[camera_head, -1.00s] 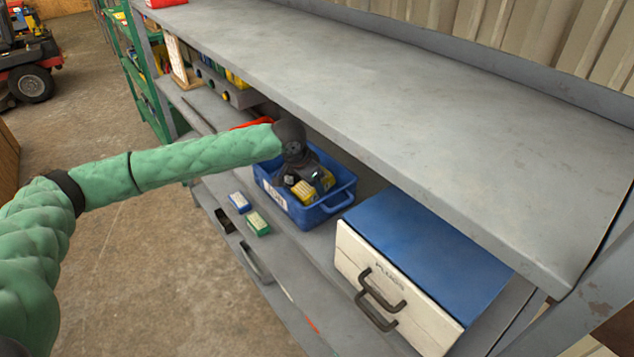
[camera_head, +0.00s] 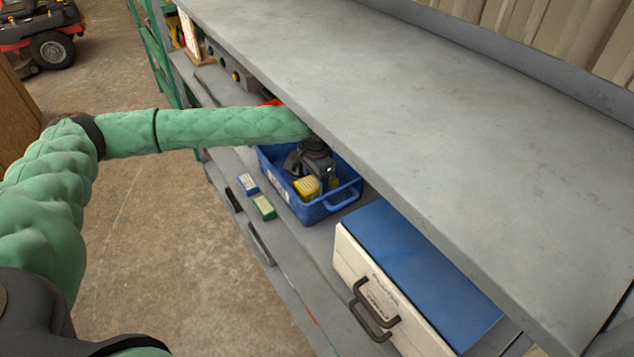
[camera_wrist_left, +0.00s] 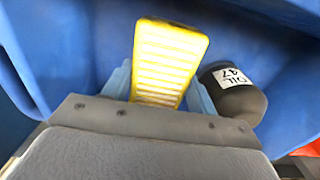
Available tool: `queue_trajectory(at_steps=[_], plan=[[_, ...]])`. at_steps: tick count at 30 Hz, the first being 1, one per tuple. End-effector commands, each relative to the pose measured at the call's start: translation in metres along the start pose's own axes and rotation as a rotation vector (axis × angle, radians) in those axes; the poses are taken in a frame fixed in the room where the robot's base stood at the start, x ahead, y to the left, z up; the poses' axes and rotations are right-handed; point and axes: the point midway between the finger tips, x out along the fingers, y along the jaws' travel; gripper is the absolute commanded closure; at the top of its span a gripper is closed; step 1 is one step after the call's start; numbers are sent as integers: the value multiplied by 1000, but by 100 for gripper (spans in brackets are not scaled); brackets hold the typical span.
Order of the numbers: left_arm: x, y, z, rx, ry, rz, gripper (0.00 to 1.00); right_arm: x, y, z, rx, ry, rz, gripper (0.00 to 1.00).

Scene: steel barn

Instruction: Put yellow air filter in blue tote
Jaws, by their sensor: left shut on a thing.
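The yellow air filter (camera_head: 306,187) is inside the blue tote (camera_head: 344,201) on the shelf under the upper board. My left gripper (camera_head: 315,180) reaches down into the tote and is shut on the filter. In the left wrist view the filter (camera_wrist_left: 168,62) has a yellow rim and pale pleats and sits between the two bluish fingers (camera_wrist_left: 160,85). The tote's blue walls (camera_wrist_left: 70,45) surround it there. Whether the filter touches the tote's floor cannot be told. My right gripper is not in view.
A dark cylinder labelled OIL 47 (camera_wrist_left: 238,95) lies beside the filter in the tote. A blue box (camera_head: 248,184) and a green box (camera_head: 264,207) lie in front. A blue-topped drawer cabinet (camera_head: 420,270) stands right. The upper shelf (camera_head: 430,110) overhangs the tote.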

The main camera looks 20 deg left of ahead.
Motion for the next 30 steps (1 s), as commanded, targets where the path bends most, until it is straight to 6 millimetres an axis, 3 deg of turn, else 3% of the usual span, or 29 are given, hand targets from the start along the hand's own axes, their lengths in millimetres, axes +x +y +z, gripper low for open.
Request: queue_trajectory(at_steps=[14, 15, 16, 30], plan=[[4, 1, 0, 0, 1, 0, 66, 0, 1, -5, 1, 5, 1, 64], [5, 1, 0, 0, 1, 0, 36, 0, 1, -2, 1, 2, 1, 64], [5, 1, 0, 0, 1, 0, 33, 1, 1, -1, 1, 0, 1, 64], [-5, 0, -1, -1, 5, 0, 33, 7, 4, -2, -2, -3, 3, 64]])
